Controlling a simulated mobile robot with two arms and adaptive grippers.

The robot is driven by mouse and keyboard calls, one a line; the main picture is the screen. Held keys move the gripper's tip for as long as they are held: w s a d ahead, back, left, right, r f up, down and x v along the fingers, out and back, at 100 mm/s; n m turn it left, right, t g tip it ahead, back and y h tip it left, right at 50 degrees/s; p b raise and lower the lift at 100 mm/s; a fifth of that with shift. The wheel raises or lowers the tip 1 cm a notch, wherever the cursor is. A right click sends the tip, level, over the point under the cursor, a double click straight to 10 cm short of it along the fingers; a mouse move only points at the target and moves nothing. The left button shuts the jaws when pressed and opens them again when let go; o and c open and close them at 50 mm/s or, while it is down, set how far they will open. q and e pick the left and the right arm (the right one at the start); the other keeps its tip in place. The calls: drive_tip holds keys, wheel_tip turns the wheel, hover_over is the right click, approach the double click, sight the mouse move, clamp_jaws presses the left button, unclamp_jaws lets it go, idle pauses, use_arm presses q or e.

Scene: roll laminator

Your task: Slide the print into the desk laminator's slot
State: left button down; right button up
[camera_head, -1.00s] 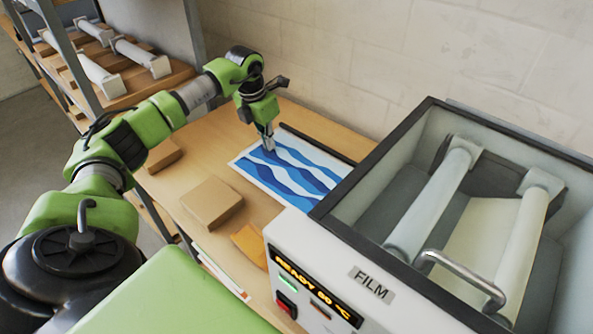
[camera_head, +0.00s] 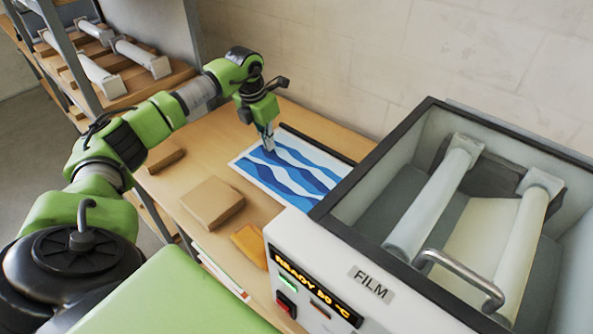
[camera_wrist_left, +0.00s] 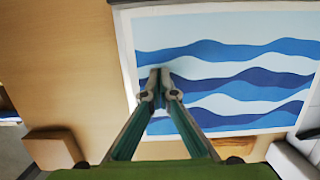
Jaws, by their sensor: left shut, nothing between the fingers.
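The print (camera_head: 290,172), a sheet with blue and white waves, lies flat on the wooden table and reaches the laminator's left side. It also shows in the left wrist view (camera_wrist_left: 240,85). The slot itself is hidden from the head view. The laminator (camera_head: 330,265) is a white box with an open dark-rimmed top, a READY display and a FILM label. My left gripper (camera_head: 268,146) points down at the print's far left part, shut and empty. In the left wrist view its fingertips (camera_wrist_left: 160,76) are together over the print; I cannot tell whether they touch it. My right gripper is not in view.
A cardboard box (camera_head: 212,202), a smaller brown block (camera_head: 164,157) and an orange block (camera_head: 250,245) sit on the table's near side. A dark rail (camera_head: 318,143) runs along the print's far edge. A shelf with white rollers (camera_head: 140,57) stands at the back left.

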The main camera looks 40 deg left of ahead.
sight(284, 152)
use_arm(q)
drive_tip(key=shift+d+f, duration=0.1)
drive_tip(key=shift+f, duration=0.05)
drive_tip(key=shift+w, duration=0.2)
drive_tip(key=shift+w, duration=0.25)
drive_tip(key=shift+w+p, duration=0.2)
drive_tip(key=shift+p, duration=0.1)
drive_tip(key=shift+s+d+p, duration=0.1)
drive_tip(key=shift+d+p, duration=0.4)
drive_tip(key=shift+d, duration=1.45)
drive_tip(key=shift+d, duration=0.1)
